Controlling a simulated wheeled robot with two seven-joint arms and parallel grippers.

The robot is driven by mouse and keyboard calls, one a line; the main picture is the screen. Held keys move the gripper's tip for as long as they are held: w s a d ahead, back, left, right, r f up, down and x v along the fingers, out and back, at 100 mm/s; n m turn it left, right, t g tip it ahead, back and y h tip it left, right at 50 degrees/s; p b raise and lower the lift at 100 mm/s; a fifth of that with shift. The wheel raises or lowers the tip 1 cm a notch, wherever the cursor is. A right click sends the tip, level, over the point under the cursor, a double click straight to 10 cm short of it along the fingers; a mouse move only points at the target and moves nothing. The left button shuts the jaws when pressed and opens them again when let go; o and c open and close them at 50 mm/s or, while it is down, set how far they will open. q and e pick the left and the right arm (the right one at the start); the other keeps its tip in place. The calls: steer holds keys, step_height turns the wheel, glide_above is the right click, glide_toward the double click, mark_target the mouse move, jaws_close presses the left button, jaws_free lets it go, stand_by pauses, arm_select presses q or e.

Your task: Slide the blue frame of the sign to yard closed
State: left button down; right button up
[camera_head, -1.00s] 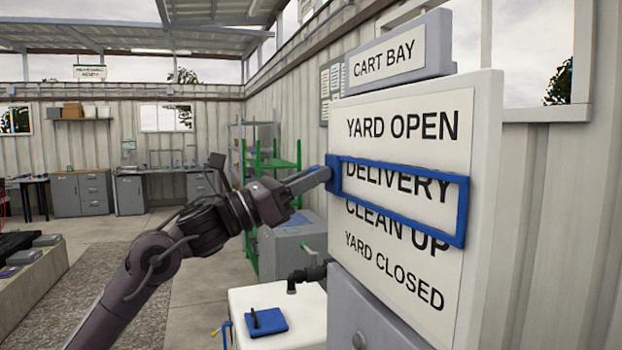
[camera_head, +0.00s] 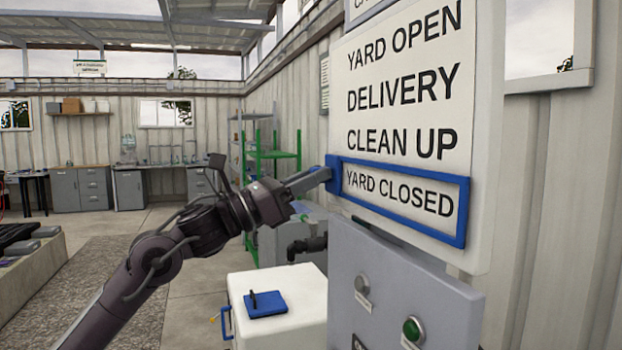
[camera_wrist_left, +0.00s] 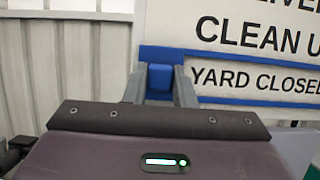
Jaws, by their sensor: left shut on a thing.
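The white sign board (camera_head: 408,100) lists YARD OPEN, DELIVERY, CLEAN UP and YARD CLOSED from top to bottom. The blue frame (camera_head: 398,225) surrounds the YARD CLOSED line. My left gripper (camera_head: 325,175) is shut on the tab at the frame's left end. In the left wrist view, the two fingers (camera_wrist_left: 167,85) stand on either side of the blue tab (camera_wrist_left: 161,76), and the frame's upper bar (camera_wrist_left: 215,57) runs between CLEAN UP and YARD CLOSED. My right gripper is not in view.
Below the sign is a grey panel (camera_head: 385,285) with a green button (camera_head: 412,328) and a grey button. A white box (camera_head: 285,318) with a blue item on top stands left of it. A green rack (camera_head: 272,155) is behind my arm. Open floor lies at left.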

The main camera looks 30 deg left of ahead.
arm_select(q)
steer(key=c, duration=1.2)
jaws_free()
steer(key=b+v, duration=0.6)
steer(key=v, duration=0.2)
